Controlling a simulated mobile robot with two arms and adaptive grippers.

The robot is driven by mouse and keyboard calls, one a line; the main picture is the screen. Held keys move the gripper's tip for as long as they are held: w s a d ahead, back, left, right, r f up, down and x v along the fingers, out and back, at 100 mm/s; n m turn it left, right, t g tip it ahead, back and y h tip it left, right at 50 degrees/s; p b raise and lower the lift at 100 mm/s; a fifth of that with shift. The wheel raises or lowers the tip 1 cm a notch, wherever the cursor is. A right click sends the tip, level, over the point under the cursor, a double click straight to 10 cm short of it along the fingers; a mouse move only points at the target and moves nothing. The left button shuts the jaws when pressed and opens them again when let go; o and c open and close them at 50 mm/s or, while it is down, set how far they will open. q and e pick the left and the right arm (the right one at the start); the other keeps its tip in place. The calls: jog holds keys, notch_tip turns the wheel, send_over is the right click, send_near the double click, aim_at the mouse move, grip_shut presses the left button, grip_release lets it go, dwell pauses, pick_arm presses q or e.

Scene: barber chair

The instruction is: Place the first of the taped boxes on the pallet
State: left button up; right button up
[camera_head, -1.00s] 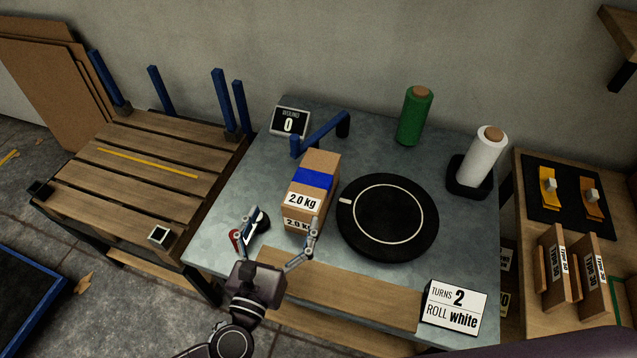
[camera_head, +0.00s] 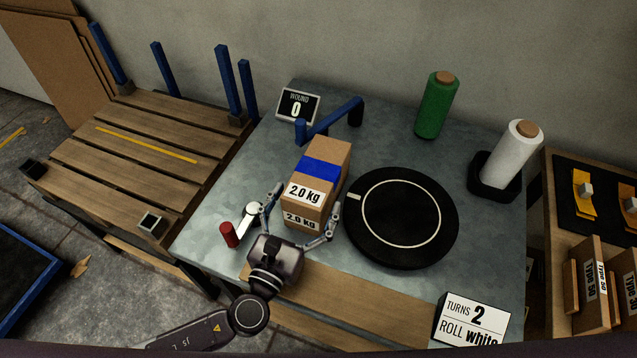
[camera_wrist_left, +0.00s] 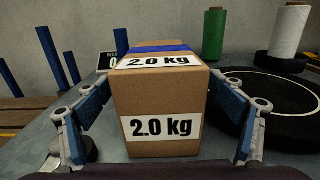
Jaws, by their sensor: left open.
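A cardboard box (camera_head: 309,205) with blue tape across its top and "2.0 kg" labels stands on the grey metal table, left of the black turntable. My left gripper (camera_head: 303,213) is open at the near end of the box, with one finger on each side of it. In the left wrist view the box (camera_wrist_left: 160,100) fills the space between the spread fingers, with a gap showing at each side. The wooden pallet (camera_head: 140,145) lies at the left with a yellow strip across its slats and blue posts at its back. My right gripper is not in view.
The black turntable (camera_head: 440,190) is close right of the box. A blue bar (camera_head: 330,118) and a "wound 0" display (camera_head: 297,105) stand behind it. A green roll (camera_head: 436,105), a white roll (camera_head: 512,153) and a "turns 2, roll white" sign (camera_head: 472,322) are to the right. The pallet's slats are clear.

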aim_at(314, 185)
pick_arm(q)
jog(key=x, duration=0.4)
jog(key=shift+w+d, duration=0.15)
jog(key=shift+w, duration=0.1)
jog(key=shift+c, duration=0.3)
